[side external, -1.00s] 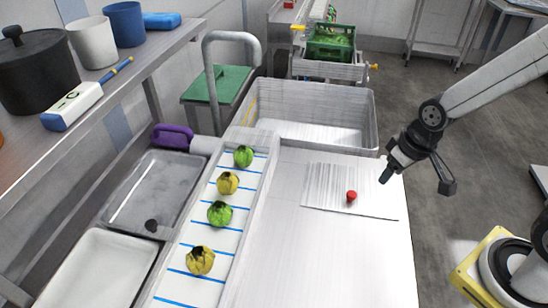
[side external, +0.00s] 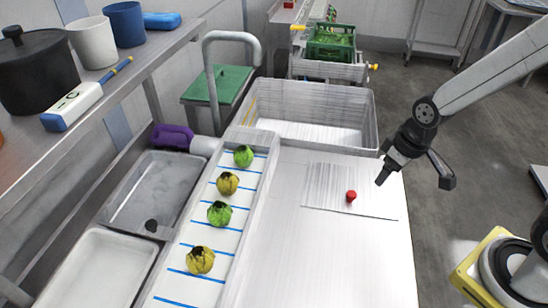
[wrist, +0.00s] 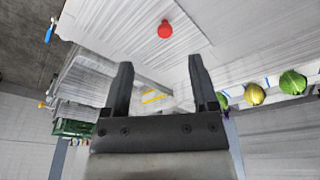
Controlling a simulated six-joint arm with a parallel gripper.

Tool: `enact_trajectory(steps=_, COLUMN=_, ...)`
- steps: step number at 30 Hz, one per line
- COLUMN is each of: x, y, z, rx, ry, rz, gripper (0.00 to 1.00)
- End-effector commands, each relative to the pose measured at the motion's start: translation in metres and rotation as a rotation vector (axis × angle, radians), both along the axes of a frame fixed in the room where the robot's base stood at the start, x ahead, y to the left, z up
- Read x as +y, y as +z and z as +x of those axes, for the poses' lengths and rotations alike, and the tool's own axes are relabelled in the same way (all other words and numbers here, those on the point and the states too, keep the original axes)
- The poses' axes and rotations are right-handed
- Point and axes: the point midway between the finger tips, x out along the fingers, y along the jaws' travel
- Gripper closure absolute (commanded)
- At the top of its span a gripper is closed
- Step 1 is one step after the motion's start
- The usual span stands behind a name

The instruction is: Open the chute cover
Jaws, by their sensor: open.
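The chute cover (side external: 330,190) is a flat grey brushed-metal plate lying flush on the white worktop. A small red knob (side external: 351,196) stands on it. The knob also shows near the top of the wrist view (wrist: 165,29), with the plate (wrist: 135,38) around it. My gripper (side external: 382,177) is above the worktop's right edge, to the right of the knob and apart from it. In the wrist view its two fingers (wrist: 161,66) are spread with nothing between them. What lies under the plate is hidden.
A lane (side external: 191,236) with several green and yellow heads runs left of the worktop. A deep metal basin (side external: 366,112) lies behind the cover, with a green crate (side external: 330,50) beyond. The worktop (side external: 325,255) in front of the cover is clear.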

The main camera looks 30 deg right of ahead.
Motion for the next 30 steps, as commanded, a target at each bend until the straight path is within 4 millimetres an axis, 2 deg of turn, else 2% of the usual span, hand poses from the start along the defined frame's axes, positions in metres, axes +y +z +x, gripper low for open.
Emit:
enact_trajectory(steps=24, x=0.008, y=-0.036, z=0.058, rx=0.150, ry=1.116, rz=-0.140, gripper=0.24)
enact_trajectory(steps=30, x=0.009, y=-0.045, z=0.067, rx=0.168, ry=1.330, rz=-0.148, gripper=0.24)
